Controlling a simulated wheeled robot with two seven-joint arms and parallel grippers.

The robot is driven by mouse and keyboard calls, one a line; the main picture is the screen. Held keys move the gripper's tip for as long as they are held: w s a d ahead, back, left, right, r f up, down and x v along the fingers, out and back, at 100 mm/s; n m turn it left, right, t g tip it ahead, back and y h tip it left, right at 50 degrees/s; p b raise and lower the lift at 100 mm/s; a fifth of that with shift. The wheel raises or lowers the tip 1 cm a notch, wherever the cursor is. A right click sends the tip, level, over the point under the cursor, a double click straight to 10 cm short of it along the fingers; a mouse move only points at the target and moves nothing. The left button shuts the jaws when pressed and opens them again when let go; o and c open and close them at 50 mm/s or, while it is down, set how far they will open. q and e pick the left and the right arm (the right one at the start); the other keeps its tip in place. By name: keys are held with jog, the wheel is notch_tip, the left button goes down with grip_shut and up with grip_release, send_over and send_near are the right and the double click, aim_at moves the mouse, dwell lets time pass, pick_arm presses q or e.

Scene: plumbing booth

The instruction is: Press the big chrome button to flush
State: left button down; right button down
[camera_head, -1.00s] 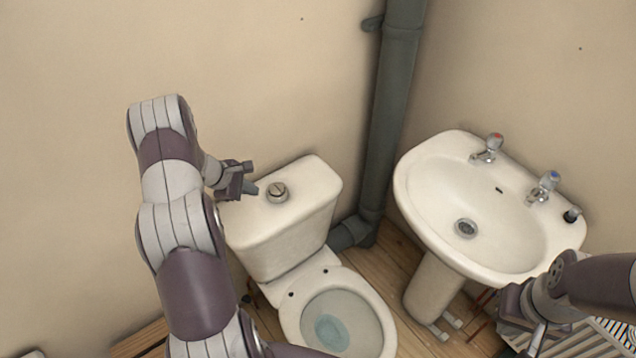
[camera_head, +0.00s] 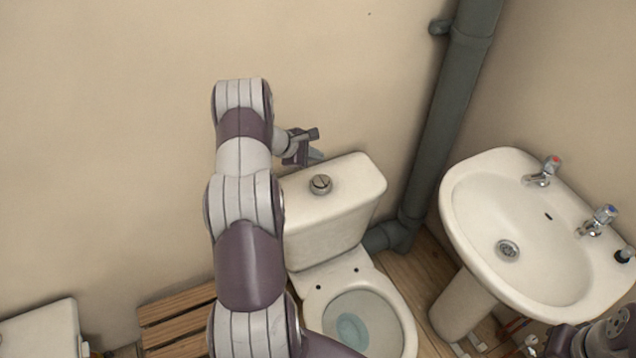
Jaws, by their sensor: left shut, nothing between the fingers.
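The chrome button (camera_head: 321,184) sits on top of the white toilet cistern (camera_head: 338,215), near the middle of its lid. My left gripper (camera_head: 315,156) is shut and empty, just behind and slightly left of the button, apart from it in the picture. Its arm covers the left end of the cistern. The toilet bowl (camera_head: 398,318) stands below with its opening uncovered and bluish water inside. Part of my right arm shows at the lower right edge, and I cannot make out its fingers.
A white sink (camera_head: 470,215) with two taps stands at the right. A grey pipe (camera_head: 445,120) runs down the wall between the sink and toilet. A slatted wooden piece (camera_head: 178,318) and a white fixture (camera_head: 42,332) lie at lower left.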

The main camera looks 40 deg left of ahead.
pick_arm(q)
jog(key=b, duration=0.4)
send_over(315, 183)
notch_tip(315, 183, down, 7)
jog(key=shift+r, duration=0.1)
jog(key=shift+f+b, duration=0.3)
jog(key=shift+f, duration=0.1)
dwell(1.3)
jog(key=shift+f+b, duration=0.35)
jog(key=shift+b, duration=0.25)
